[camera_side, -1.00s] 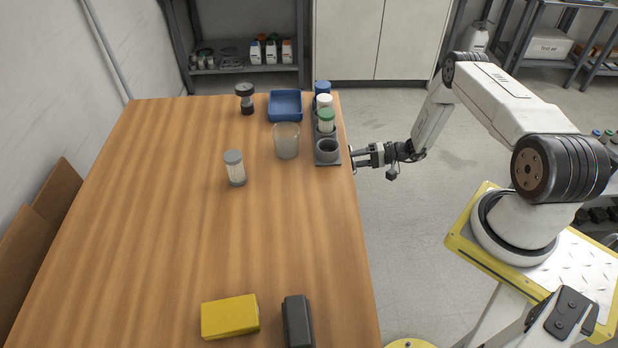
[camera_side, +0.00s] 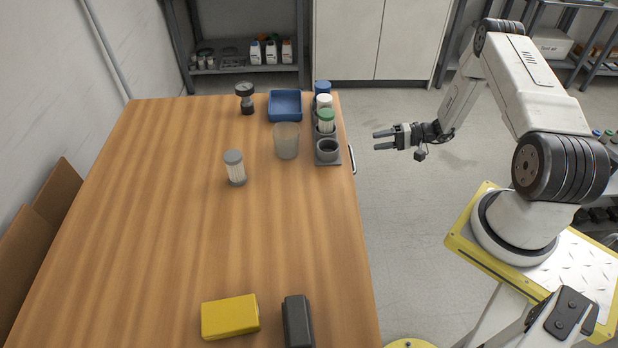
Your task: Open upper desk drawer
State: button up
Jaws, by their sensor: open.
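The wooden desk (camera_side: 150,240) fills the left and middle of the side view. A curved metal drawer handle (camera_side: 352,160) shows at the desk's right edge, beside the dark rack. The drawer fronts are hidden below the desktop edge, and I cannot make out any drawer standing out from the desk. My gripper (camera_side: 376,141) is to the right of the handle, over the floor, pointing left at the desk. Its two fingers are apart with nothing between them, and a clear gap separates them from the handle.
A dark rack (camera_side: 329,162) holds several capped jars along the right edge. A clear beaker (camera_side: 286,142), a blue tray (camera_side: 285,92), a lidded jar (camera_side: 235,168) and a black-ended container (camera_side: 245,98) stand nearby. A yellow box (camera_side: 230,317) and a dark case (camera_side: 297,322) lie in front.

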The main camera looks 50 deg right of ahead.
notch_tip(320, 180, up, 23)
jog(key=shift+f, duration=0.2)
dwell(0.8)
dwell(0.4)
notch_tip(320, 180, down, 14)
jog(key=w+d+f, duration=0.1)
jog(key=w+d, duration=0.1)
jog(key=d, duration=0.1)
send_near(352, 156)
jog(key=w+a+f, duration=0.1)
jog(key=a, duration=0.1)
jog(key=shift+w+d, duration=0.2)
jog(key=shift+d, duration=0.05)
jog(key=shift+x, duration=3.9)
